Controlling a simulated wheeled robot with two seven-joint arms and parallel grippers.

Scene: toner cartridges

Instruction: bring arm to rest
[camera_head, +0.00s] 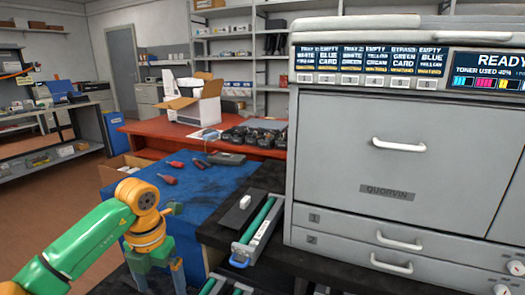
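My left arm comes in from the lower left, green and yellow. Its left gripper (156,280) points down at the bottom of the view, with its two fingers apart and nothing visible between them. The lower fingertips are close to the frame edge. My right gripper is not in view. A toner cartridge unit (262,226) with a green roller and a blue end handle lies on the dark bench, right of the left gripper and apart from it. Part of another green-rollered unit (238,290) shows at the bottom edge.
A large grey printer (400,170) with a display reading READY stands at the right. A small white block (245,202) lies on a dark piece beside the cartridge. Red-handled tools (168,179) lie on the blue mat (215,185). An open cardboard box (200,105) stands behind.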

